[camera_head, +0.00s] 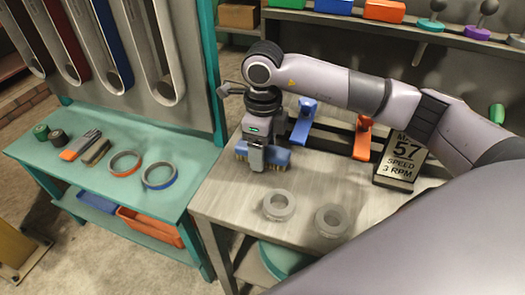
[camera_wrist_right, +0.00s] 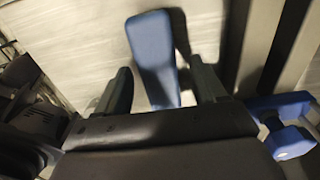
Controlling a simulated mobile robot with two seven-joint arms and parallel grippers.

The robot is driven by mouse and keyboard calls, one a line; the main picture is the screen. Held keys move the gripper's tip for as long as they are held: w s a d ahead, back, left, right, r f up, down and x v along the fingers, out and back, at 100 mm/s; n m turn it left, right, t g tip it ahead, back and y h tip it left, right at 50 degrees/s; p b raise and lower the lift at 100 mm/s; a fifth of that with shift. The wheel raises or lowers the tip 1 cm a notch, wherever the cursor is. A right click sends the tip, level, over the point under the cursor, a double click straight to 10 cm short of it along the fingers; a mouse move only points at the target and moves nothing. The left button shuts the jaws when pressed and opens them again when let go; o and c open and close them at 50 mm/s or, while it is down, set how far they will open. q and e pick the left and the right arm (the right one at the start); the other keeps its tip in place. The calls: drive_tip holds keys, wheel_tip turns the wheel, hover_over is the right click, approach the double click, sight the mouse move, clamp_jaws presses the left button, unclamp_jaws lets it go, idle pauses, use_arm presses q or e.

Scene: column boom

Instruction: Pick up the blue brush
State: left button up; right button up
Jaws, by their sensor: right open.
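The blue brush (camera_head: 279,157) lies on the grey workbench under my right gripper (camera_head: 257,160), near the bench's left back part. Its pale bristles show at the lower edge, and the gripper hides its middle. In the right wrist view the brush's blue back (camera_wrist_right: 152,50) lies between the two fingers of my right gripper (camera_wrist_right: 160,85), which are open and apart on either side of it. I cannot tell whether the fingers touch it. My left gripper is not in view.
Blue (camera_head: 303,120) and orange (camera_head: 362,138) clamps stand on a dark rail to the right. Two grey rings (camera_head: 279,205) lie in front on the bench. A sign (camera_head: 402,158) stands at right. A teal table (camera_head: 100,178) with rings and tools is at left.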

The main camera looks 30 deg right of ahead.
drive_tip(key=shift+f, duration=0.35)
drive_tip(key=c, duration=1.1)
drive_tip(key=shift+r, duration=0.2)
wheel_tip(320, 180, up, 20)
drive_tip(key=p, duration=0.1)
drive_tip(key=shift+f, duration=0.15)
